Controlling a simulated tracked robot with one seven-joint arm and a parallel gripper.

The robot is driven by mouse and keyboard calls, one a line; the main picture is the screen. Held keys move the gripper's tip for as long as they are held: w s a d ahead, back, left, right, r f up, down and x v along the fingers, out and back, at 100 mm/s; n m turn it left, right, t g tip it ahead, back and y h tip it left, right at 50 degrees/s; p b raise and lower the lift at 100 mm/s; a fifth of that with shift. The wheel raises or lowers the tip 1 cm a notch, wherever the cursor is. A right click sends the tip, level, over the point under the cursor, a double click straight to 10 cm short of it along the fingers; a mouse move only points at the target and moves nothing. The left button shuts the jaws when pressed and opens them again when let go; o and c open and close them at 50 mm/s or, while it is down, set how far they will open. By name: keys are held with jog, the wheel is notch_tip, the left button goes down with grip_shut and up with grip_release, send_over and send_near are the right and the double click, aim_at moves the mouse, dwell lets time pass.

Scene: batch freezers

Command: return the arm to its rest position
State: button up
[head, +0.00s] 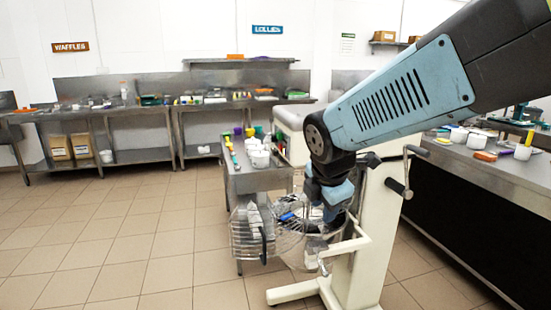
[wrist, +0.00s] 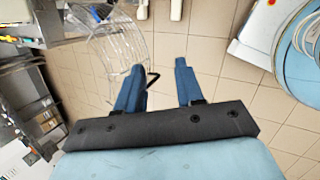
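My arm reaches in from the upper right of the head view and bends down at its dark joint. Its end is over the wire basket (head: 250,237) and the pale mixer stand (head: 372,235). My gripper (wrist: 159,66) shows in the wrist view with its two blue fingers apart. Only tiled floor shows between the fingers, and nothing is held. The clear, wire-ringed bowl (wrist: 118,45) lies just beyond the left finger in that view. In the head view the fingertips are hard to make out against the bowl and basket.
A steel side table (head: 255,180) with white tubs stands behind the basket. A dark-fronted counter (head: 485,175) runs along the right. Steel benches (head: 150,108) line the back wall, with cardboard boxes (head: 82,146) on a lower shelf. The tiled floor (head: 120,235) at left is clear.

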jog(key=s+d+r+m, duration=0.2)
jog(key=s+d+m, duration=0.3)
jog(key=m, duration=0.6)
jog(key=s+d+r+m, duration=0.3)
jog(key=s+d+m, duration=0.2)
jog(key=d+m, duration=0.3)
jog(key=m, duration=0.4)
jog(key=shift+s+y, duration=0.3)
jog(key=shift+s, duration=0.1)
jog(key=shift+o, duration=0.5)
jog(key=shift+d, duration=0.1)
